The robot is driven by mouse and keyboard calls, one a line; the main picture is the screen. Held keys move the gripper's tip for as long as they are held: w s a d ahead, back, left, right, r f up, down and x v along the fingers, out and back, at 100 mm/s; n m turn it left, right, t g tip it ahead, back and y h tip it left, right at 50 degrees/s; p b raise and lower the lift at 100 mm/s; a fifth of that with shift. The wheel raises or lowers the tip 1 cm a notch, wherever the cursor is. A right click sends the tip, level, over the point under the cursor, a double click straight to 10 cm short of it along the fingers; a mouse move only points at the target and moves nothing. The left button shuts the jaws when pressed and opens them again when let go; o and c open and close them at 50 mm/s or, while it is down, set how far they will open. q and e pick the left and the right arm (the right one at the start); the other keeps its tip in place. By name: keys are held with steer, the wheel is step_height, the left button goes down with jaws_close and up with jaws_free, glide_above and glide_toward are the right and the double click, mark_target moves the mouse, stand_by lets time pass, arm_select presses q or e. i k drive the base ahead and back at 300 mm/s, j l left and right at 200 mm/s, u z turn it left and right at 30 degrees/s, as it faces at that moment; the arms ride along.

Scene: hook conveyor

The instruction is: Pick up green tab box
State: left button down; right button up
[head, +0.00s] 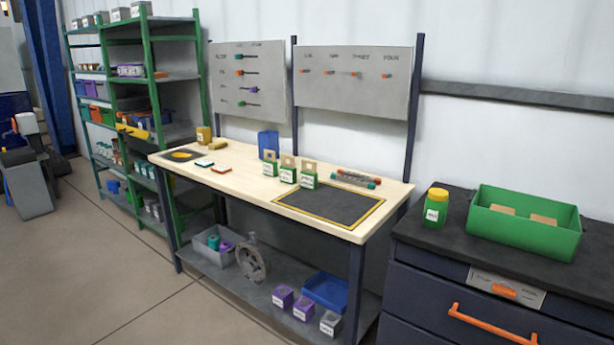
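All look upright. Neither of my grippers is in view.
The workbench (235,187) has a dark yellow-edged mat (335,206) in front of the boxes. A blue bin (268,142) stands behind them, and rods (355,179) lie to their right. A green-and-yellow jar (436,208) and green crate (520,232) stand on the right cabinet.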

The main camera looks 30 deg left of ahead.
mark_target(308, 178)
steer(key=j+u, duration=0.25)
steer(key=j, duration=0.15)
steer(key=i+j+u, duration=0.1)
steer(key=j+u, duration=0.2)
steer(key=i+j+u, duration=0.1)
steer(key=j+u, duration=0.15)
steer(key=j, duration=0.25)
